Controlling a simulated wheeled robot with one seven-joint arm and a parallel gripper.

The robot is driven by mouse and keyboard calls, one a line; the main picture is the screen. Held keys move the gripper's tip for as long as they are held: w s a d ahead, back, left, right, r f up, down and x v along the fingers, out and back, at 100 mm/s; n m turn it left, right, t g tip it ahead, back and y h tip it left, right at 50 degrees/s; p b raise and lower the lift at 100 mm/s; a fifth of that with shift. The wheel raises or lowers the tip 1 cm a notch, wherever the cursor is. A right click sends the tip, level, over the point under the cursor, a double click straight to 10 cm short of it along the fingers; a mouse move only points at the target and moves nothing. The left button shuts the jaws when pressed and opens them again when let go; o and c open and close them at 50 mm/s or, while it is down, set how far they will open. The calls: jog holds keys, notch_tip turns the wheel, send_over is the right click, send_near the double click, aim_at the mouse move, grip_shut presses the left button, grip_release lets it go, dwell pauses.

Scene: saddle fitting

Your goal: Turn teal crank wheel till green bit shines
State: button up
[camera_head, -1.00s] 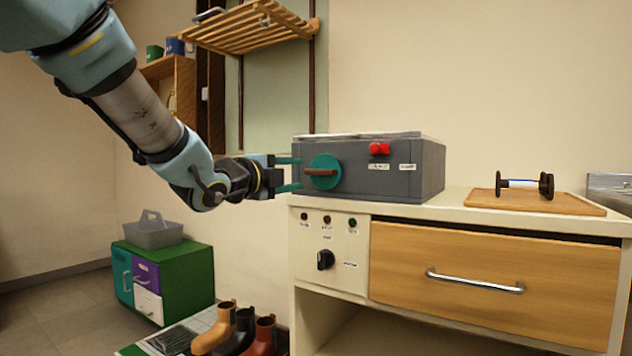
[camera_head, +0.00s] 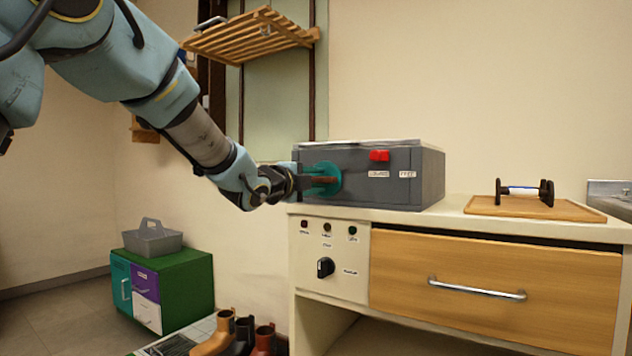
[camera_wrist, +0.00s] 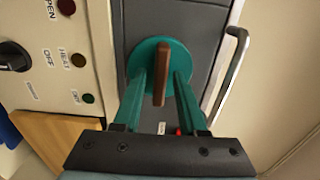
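The teal crank wheel (camera_head: 326,169) sits on the front of a grey box, with a brown handle bar across it. In the wrist view the wheel (camera_wrist: 148,55) is seen face on, and the brown handle (camera_wrist: 162,75) lies between my fingers. My gripper (camera_wrist: 160,88) is open, one teal finger on each side of the handle, with gaps visible. In the head view my gripper (camera_head: 318,181) is up at the wheel, its fingers partly overlapping it. The green lamp (camera_head: 352,230) on the white panel looks dark; it also shows in the wrist view (camera_wrist: 88,98).
The grey box (camera_head: 415,178) with red parts stands on a white counter above a wooden drawer (camera_head: 490,265). A black knob (camera_head: 326,266) and other dark lamps are on the panel. A wooden board (camera_head: 480,205) bears a black-ended roller. Boots (camera_head: 225,335) stand below.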

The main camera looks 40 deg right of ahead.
grip_shut()
jog(key=shift+n, duration=0.3)
dwell(0.3)
jog(key=n+p, duration=0.1)
jog(key=n, duration=0.3)
jog(key=shift+n+p, duration=0.3)
jog(key=shift+p, duration=0.05)
jog(key=n+p, duration=0.2)
jog(key=n, duration=0.2)
jog(key=n+p, duration=0.2)
jog(key=n, duration=0.3)
jog(key=shift+r+n+p, duration=0.1)
jog(key=shift+n+p, duration=0.2)
jog(key=shift+n, duration=0.1)
jog(key=shift+n+p, duration=1.15)
jog(key=shift+n, duration=1.15)
